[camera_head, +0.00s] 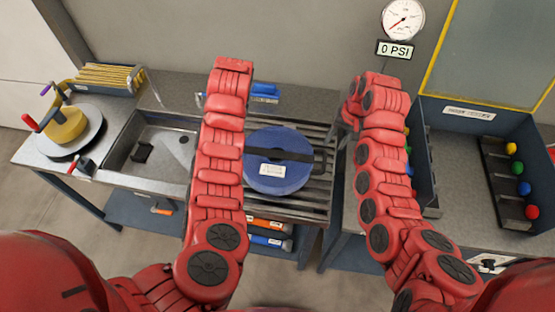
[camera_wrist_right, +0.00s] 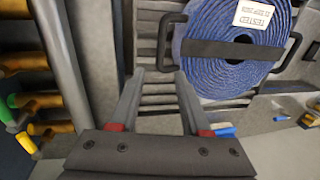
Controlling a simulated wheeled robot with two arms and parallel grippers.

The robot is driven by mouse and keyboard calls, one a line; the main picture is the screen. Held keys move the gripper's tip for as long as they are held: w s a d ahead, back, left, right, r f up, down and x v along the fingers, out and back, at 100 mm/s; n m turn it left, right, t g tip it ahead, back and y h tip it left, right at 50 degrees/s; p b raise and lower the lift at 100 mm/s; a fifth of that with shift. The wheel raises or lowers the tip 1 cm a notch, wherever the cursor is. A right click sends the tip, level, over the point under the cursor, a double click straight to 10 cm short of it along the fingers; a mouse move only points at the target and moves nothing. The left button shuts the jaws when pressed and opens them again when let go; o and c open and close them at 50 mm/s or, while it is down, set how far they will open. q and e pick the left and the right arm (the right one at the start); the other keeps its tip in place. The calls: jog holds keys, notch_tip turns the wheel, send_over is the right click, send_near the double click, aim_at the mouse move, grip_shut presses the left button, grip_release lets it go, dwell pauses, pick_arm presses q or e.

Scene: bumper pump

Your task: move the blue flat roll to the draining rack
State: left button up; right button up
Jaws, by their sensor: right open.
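The blue flat roll (camera_head: 288,180) is a coiled disc with a dark strap, dark side handles and a white tag. It appears to lie flat on the slatted draining rack (camera_head: 322,190), partly covered by my left arm in the head view. In the right wrist view the roll (camera_wrist_right: 215,22) is at the upper right, with a handle near my right gripper (camera_wrist_right: 160,78). That gripper is open and empty, its fingertips over the slats and apart from the roll. My left gripper is hidden beyond its forearm.
A sink basin (camera_head: 165,168) is left of the rack, with a reel (camera_head: 72,130) farther left. A gauge (camera_head: 403,20) reading 0 PSI is above.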

jog(key=shift+s+d+r, duration=0.1)
jog(key=shift+d+r, duration=0.1)
jog(key=shift+r, duration=1.05)
